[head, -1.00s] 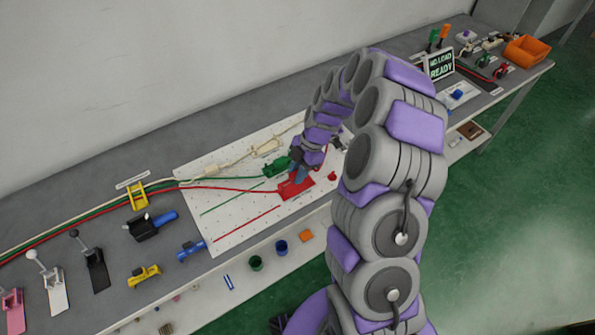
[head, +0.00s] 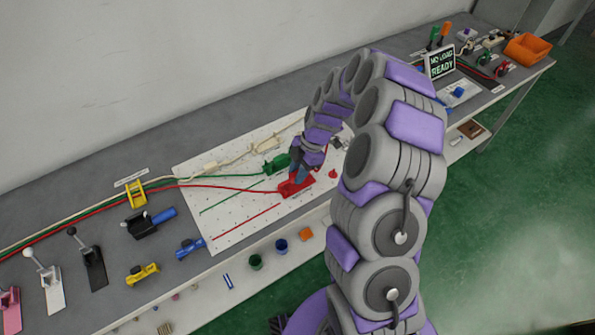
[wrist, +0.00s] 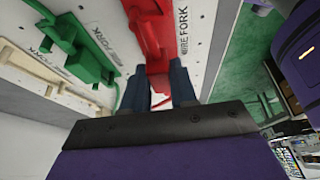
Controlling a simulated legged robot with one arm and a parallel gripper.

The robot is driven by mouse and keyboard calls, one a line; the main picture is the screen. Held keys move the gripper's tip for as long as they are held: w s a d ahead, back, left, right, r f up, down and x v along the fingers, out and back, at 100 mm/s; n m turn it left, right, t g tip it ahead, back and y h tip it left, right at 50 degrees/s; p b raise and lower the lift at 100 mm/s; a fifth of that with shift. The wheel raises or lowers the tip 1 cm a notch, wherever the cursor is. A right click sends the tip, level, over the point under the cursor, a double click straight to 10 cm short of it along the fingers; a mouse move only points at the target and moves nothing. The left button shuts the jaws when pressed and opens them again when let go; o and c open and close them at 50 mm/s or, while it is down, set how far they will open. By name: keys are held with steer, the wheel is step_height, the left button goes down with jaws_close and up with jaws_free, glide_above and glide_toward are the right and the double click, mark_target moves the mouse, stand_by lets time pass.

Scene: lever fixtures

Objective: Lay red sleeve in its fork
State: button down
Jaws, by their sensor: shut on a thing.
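The red fork (head: 299,187) lies on the white board (head: 235,222), with its red wire (head: 235,188) running in from the left. In the wrist view the red fork (wrist: 152,25) stands beside the printed word FORK. My gripper (head: 297,173) is down at the red fork; its two dark fingers (wrist: 157,82) are closed around a red part between them. That part appears to be the red sleeve (wrist: 158,68), in line with the fork. The fingers and the steep view hide whether it is seated. A thin red wire loop shows between the fingers.
The green fork (head: 276,164) and cream fork (wrist: 45,75) lie close beside the red one, with their wires. Black, white and pink levers and yellow and blue parts stand at the left. A display (head: 441,62) and an orange bin (head: 527,48) stand at the right.

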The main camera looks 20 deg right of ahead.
steer(key=shift+f, duration=0.2)
steer(key=shift+f+b, duration=0.35)
steer(key=shift+b, duration=0.05)
steer(key=shift+f, duration=0.8)
steer(key=c, duration=0.8)
jaws_free()
steer(key=o, duration=0.5)
steer(key=shift+c, duration=0.2)
steer(key=shift+r, duration=0.1)
